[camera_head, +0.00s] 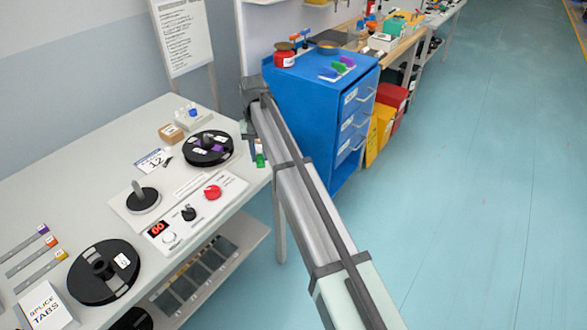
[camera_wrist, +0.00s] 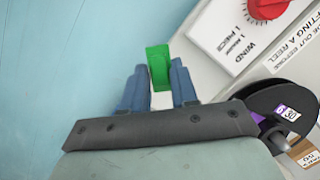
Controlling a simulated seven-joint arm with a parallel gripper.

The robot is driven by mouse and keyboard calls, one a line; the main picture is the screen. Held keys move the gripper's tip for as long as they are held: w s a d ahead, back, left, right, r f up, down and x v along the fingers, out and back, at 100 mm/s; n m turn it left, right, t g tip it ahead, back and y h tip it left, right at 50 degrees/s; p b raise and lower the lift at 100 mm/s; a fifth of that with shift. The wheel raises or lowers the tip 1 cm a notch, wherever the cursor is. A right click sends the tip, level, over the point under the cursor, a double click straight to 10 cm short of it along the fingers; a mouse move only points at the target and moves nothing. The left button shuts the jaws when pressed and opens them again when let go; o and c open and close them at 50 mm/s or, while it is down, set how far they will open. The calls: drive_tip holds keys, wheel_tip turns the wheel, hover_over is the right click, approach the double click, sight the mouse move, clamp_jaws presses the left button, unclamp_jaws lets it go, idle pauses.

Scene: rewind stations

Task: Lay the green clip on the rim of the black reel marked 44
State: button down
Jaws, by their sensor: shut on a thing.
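The green clip (camera_wrist: 158,62) is held between the blue fingertips of my gripper (camera_wrist: 159,88) in the wrist view. In the head view the clip (camera_head: 260,160) shows small at my gripper (camera_head: 259,150), by the table's right edge. One black reel (camera_head: 208,147) with purple parts and a white label lies on the table to the left of my gripper. It shows partly in the wrist view (camera_wrist: 264,100) at the right, apart from the clip. A second black reel (camera_head: 103,272) with a white label lies at the front left.
A control panel (camera_head: 178,214) with a red knob (camera_head: 212,192) and a spindle (camera_head: 141,198) lies on the white table. A card marked 12 (camera_head: 154,161) and a small brown box (camera_head: 171,132) are near the reel. A blue cabinet (camera_head: 310,110) stands right of the table.

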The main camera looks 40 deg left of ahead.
drive_tip(key=a+r+m, duration=0.1)
drive_tip(key=a+r, duration=0.1)
drive_tip(key=a, duration=0.6)
wheel_tip(320, 180, up, 3)
drive_tip(key=m+g+y, duration=0.1)
drive_tip(key=m+y, duration=0.3)
drive_tip(key=m, duration=1.1)
hover_over(225, 141)
drive_tip(key=w, duration=0.1)
drive_tip(key=shift+d+r, duration=0.1)
drive_tip(key=shift+d, duration=0.2)
drive_tip(key=shift+f, duration=3.3)
drive_tip(key=c, duration=0.8)
unclamp_jaws()
